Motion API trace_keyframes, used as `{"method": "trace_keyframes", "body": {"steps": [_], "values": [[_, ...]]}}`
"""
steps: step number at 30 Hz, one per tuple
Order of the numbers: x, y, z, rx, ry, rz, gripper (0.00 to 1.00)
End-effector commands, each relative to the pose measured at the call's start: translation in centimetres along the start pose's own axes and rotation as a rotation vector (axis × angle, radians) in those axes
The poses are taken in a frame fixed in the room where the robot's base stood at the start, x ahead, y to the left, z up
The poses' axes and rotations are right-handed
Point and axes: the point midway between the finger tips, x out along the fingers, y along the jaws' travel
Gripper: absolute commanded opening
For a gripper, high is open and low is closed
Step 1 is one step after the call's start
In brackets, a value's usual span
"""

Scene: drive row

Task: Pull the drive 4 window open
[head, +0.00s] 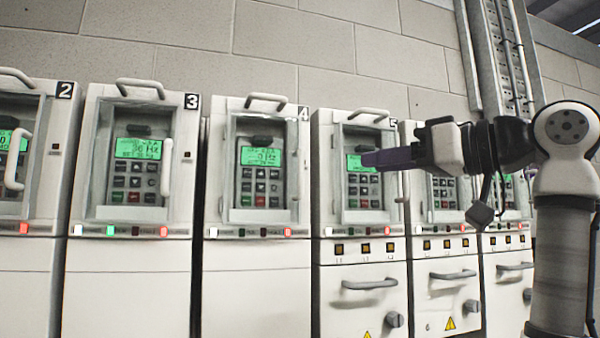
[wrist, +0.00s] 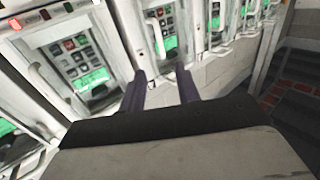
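The drive 4 cabinet (head: 216,180) stands left of centre in the head view, with a black "4" at its top right corner. My gripper (head: 366,159) has purple fingers and is in front of drive 5, to the right of the drive 4 window. In the wrist view my gripper (wrist: 162,88) has its fingers apart with nothing between them.
The drive 3 cabinet (head: 80,185) and drive 2 cabinet (head: 57,165) stand to the left, with vertical window handles. Drive 5 (head: 322,180) and other cabinets stand to the right. Lower drawers with grey handles (head: 370,283) stick out. Bar handles top several cabinets.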

Motion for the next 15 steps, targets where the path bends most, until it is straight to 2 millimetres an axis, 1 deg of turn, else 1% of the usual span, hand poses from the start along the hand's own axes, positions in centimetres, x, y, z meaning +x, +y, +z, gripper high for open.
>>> {"method": "trace_keyframes", "body": {"steps": [5, 15], "values": [[2.4, 0.0, -0.1, 0.001, -0.002, -0.002, 0.32], [9.6, 0.1, -0.2, 0.002, -0.002, -0.001, 0.32]]}}
